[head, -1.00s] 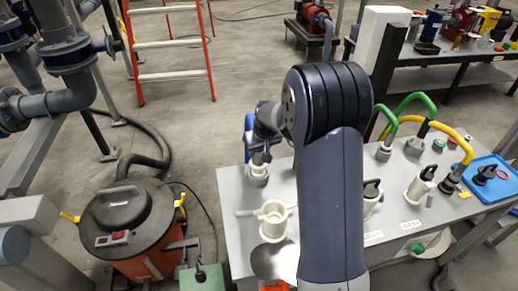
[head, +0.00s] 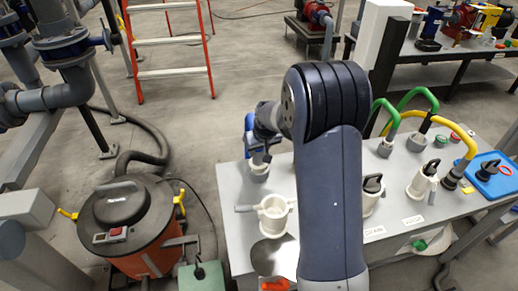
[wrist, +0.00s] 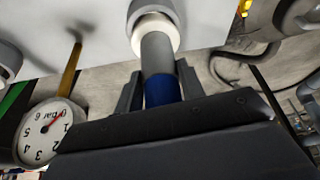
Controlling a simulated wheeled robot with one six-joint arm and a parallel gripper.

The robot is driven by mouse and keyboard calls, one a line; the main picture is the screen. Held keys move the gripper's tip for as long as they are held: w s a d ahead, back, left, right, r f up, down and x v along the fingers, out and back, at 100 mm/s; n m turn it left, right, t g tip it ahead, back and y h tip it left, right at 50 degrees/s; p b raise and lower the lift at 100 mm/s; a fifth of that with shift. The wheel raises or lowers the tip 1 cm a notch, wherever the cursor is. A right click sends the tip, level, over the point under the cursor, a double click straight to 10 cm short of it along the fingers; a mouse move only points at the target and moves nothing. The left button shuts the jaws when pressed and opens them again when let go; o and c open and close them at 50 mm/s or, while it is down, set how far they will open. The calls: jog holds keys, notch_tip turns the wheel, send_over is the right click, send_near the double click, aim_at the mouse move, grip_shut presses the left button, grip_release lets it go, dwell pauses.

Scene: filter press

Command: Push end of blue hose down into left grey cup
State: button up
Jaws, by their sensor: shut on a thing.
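The blue hose (wrist: 162,91) is between the two fingers of my gripper (wrist: 160,84) in the wrist view. Its grey end (wrist: 157,54) points at the left grey cup (wrist: 146,8) and meets its pale inner ring. I cannot tell how deep the end sits. In the head view my gripper (head: 259,158) is just above the left grey cup (head: 258,174), at the table's left far corner. A blue bit of the hose (head: 248,124) shows behind my wrist; the hose end is mostly hidden there.
A cream pot with a handle (head: 273,214) stands in front of the cup on the grey table (head: 234,208). Green hoses (head: 412,98) and a yellow hose (head: 455,131) arch at the right. A gauge (wrist: 44,130) shows in the wrist view. An orange vacuum (head: 127,225) stands left of the table.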

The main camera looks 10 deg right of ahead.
jog(key=shift+f, duration=0.15)
jog(key=o, duration=1.2)
jog(key=shift+o, duration=0.2)
jog(key=v, duration=1.1)
jog(key=shift+f, duration=0.15)
